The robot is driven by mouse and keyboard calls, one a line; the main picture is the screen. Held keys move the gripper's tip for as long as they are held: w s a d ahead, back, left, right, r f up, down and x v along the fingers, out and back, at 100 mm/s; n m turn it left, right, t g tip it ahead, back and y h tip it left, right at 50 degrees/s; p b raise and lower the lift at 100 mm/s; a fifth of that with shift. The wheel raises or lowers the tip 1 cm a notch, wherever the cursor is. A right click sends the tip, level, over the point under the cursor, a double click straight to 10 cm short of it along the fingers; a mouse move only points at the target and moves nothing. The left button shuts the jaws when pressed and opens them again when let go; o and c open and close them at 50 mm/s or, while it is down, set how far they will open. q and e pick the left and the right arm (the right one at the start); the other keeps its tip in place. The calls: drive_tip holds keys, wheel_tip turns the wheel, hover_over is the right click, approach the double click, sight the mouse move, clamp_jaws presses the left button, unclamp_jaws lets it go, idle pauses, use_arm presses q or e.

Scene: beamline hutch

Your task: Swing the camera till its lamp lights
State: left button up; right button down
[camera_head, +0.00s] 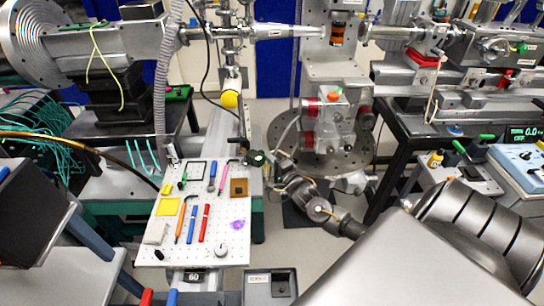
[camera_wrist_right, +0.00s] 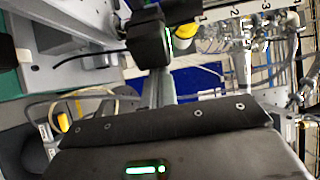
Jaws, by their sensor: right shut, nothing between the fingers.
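A small black housing (camera_head: 238,144), which looks like the camera, sits just behind the back edge of the pegboard, beside a silver post. In the right wrist view, a black block (camera_wrist_right: 147,42) stands straight ahead with a thin green strip on its right side; I cannot tell whether this strip is the camera's lamp. My right gripper (camera_head: 260,159) is shut and empty, close to the housing on its right; whether they touch is unclear. Its grey body fills the bottom of the wrist view. My left gripper is not in view.
The white pegboard (camera_head: 157,246) with tools lies in front. A yellow-capped cylinder (camera_head: 229,99) is behind the housing. A round metal stage (camera_head: 320,150) stands to the right. Instruments (camera_head: 522,160) crowd the right bench, and cables hang at the left.

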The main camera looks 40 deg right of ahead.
drive_tip(key=shift+s+a+r, duration=0.1)
drive_tip(key=shift+a, duration=0.25)
drive_tip(key=shift+d, duration=0.15)
drive_tip(key=s+d+b, duration=0.1)
drive_tip(key=s+b, duration=0.1)
drive_tip(key=s, duration=0.7)
drive_tip(key=shift+s+d, duration=0.15)
drive_tip(key=shift+d, duration=0.2)
